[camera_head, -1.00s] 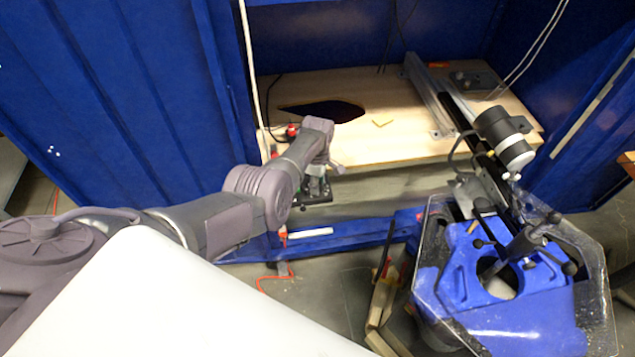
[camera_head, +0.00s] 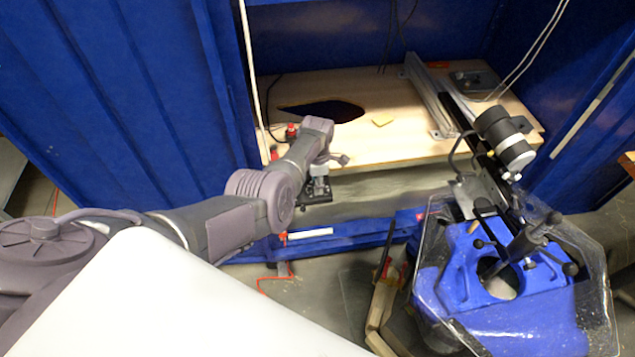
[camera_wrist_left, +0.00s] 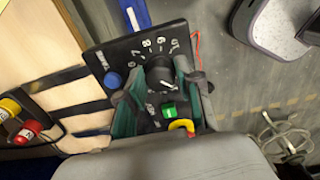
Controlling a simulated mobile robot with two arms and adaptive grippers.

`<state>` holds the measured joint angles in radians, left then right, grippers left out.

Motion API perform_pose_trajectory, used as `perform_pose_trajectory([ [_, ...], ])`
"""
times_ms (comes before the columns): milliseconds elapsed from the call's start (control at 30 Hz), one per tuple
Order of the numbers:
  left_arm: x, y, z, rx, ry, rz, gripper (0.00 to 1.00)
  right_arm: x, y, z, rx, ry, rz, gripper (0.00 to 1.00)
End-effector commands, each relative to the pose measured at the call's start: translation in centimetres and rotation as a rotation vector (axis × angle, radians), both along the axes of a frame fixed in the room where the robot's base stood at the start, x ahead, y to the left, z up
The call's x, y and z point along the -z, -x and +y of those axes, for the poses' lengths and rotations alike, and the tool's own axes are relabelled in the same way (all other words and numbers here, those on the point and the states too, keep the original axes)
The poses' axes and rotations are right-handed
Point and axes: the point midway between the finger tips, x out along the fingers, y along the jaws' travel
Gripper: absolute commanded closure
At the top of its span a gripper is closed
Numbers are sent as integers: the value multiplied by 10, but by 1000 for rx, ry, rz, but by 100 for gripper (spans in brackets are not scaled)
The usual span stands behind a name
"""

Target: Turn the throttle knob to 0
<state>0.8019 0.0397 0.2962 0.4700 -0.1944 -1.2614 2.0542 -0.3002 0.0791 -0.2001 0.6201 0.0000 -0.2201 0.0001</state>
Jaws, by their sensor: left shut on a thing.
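In the head view, my left gripper (camera_head: 317,187) is small and dark at the panel by the bench's front edge; the knob cannot be made out there. My right gripper is not in view.
The panel also carries a blue button (camera_wrist_left: 113,80), a green button (camera_wrist_left: 169,110) and a yellow-and-red part (camera_wrist_left: 182,126). A red button (camera_wrist_left: 27,132) is nearby on the wooden bench (camera_head: 370,145). A blue machine with a clear shield (camera_head: 500,290) stands at the right.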

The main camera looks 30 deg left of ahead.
Motion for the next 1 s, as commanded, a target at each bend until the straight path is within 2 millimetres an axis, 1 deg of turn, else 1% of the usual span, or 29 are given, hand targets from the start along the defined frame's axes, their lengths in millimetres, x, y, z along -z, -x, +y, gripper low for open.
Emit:
perform_pose_trajectory([
  [333,0,0,0,-4,0,-1,100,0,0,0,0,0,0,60],
  [367,0,0,0,-4,0,-1,60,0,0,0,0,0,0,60],
  [400,0,0,0,-3,0,-1,54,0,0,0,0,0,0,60],
  [500,0,0,0,-3,1,-1,40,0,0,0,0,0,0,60],
  [833,-1,0,0,-2,0,-1,40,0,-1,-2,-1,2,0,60],
  [1000,-13,-1,0,-2,0,-3,40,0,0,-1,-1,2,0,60],
])
